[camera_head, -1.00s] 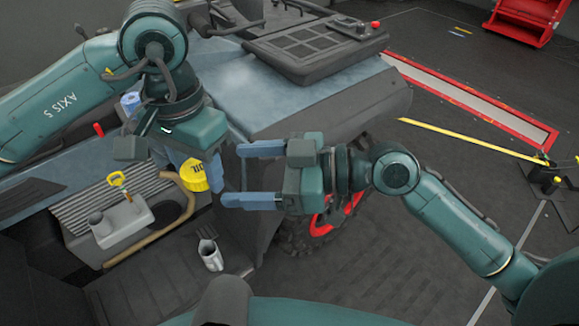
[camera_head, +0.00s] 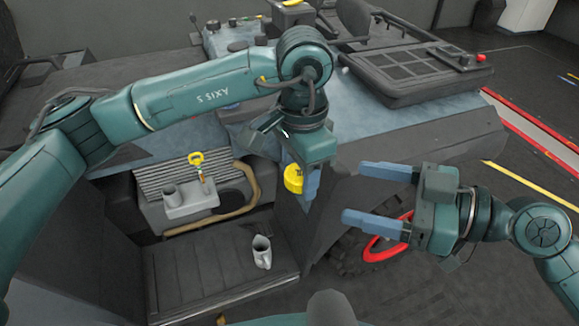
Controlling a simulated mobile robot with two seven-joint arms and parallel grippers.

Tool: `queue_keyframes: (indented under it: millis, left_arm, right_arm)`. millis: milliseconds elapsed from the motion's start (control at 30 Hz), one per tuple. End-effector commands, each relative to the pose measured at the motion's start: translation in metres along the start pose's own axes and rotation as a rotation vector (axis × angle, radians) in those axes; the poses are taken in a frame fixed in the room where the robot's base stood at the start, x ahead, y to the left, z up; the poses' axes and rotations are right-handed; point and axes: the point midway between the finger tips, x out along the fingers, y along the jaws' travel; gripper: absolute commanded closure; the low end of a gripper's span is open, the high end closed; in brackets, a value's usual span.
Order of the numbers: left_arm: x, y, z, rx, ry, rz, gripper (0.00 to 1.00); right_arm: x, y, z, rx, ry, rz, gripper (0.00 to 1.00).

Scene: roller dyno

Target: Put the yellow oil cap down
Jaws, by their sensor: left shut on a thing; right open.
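The yellow oil cap (camera_head: 293,179) is held on edge between the blue fingers of my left gripper (camera_head: 298,182). My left gripper points down and is shut on the cap, in the air in front of the vehicle's blue-grey body (camera_head: 355,135). Part of the cap is hidden by a finger. My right gripper (camera_head: 376,196) is to the right of it, open and empty, with its fingers pointing left.
A grey filler housing (camera_head: 190,206) with an open neck and a yellow-handled dipstick (camera_head: 196,159) is at the left. A metal jug (camera_head: 262,251) stands on the dark ribbed platform (camera_head: 215,278). A red-rimmed wheel (camera_head: 385,247) is below my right gripper. The ribbed platform has free room around the jug.

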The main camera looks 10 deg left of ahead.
Motion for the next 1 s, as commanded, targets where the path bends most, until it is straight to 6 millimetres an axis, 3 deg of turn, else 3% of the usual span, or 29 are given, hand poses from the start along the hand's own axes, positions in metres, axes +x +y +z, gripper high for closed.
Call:
queue_keyframes:
  millis: [133,333,700,1000]
  left_arm:
    - [0.011,-0.002,-0.013,0.091,0.0,-0.001,0.98]
    - [0.015,-0.003,-0.018,0.13,0.001,-0.001,0.98]
    - [0.015,-0.003,-0.018,0.128,0.001,-0.001,0.98]
    - [0.015,-0.003,-0.017,0.127,0.0,-0.001,0.98]
  right_arm:
    - [0.0,0.0,0.0,0.0,0.0,0.0,0.27]
    - [0.006,-0.001,0.01,0.015,0.012,0.047,0.27]
    - [0.02,-0.01,0.048,0.055,0.102,0.367,0.27]
    - [0.015,-0.016,0.053,0.044,0.147,0.512,0.27]
